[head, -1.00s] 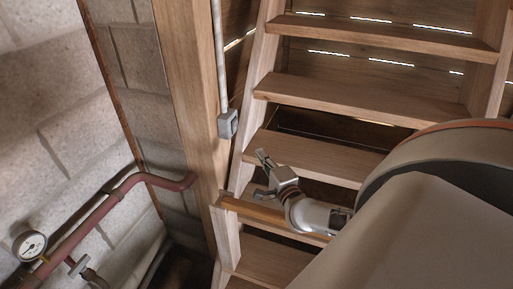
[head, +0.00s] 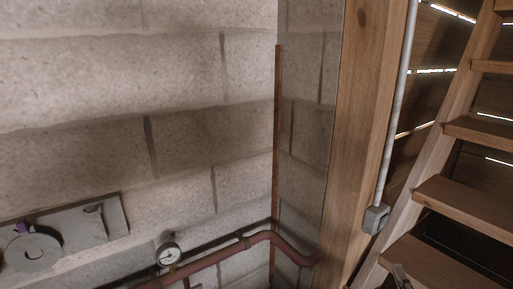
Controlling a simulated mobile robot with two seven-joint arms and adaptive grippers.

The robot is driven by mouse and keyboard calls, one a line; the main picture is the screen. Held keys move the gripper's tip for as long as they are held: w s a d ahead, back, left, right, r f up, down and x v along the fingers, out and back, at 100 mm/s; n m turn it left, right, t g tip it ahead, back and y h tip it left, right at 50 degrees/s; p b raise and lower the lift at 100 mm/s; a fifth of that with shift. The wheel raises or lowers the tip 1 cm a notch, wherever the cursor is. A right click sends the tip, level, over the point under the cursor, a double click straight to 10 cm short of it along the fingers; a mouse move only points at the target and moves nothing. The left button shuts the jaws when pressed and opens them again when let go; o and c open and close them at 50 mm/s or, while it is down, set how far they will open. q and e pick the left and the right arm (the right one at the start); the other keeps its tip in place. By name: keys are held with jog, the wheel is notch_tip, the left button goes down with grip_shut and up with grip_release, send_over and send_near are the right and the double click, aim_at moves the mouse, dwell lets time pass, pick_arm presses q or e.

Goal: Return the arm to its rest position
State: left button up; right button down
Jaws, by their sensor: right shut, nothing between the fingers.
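Only a small grey piece of my right gripper (head: 400,277) shows in the head view, at the bottom edge toward the right. It appears in front of the lower wooden stair treads. It is shut and nothing shows in it. The rest of that gripper and its arm are below the frame. My left gripper is not in view.
A wooden staircase (head: 466,193) and a thick wooden post (head: 358,130) stand at the right. A grey box (head: 376,218) hangs on a conduit by the post. A red pipe (head: 235,250) with a pressure gauge (head: 168,254) runs along the block wall. A grey bracket (head: 92,222) is at lower left.

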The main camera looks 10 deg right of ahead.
jog(key=s+a+f+n+y, duration=0.3)
jog(key=a+n+y, duration=0.1)
jog(key=a+n, duration=0.35)
jog(key=s+a+f+n+y, duration=0.35)
jog(key=a+n, duration=0.25)
jog(key=a, duration=0.3)
jog(key=s+a+f+n+g, duration=0.3)
jog(key=s+f+n, duration=0.1)
jog(key=f, duration=0.5)
jog(key=s+a+f+n+g, duration=0.3)
jog(key=s+f+n+g, duration=0.1)
jog(key=f, duration=0.4)
jog(key=shift+s+a+f+n+g+h, duration=0.15)
jog(key=shift+s+f+n+g+h, duration=0.25)
jog(key=shift+s+n, duration=0.45)
jog(key=shift+w, duration=0.15)
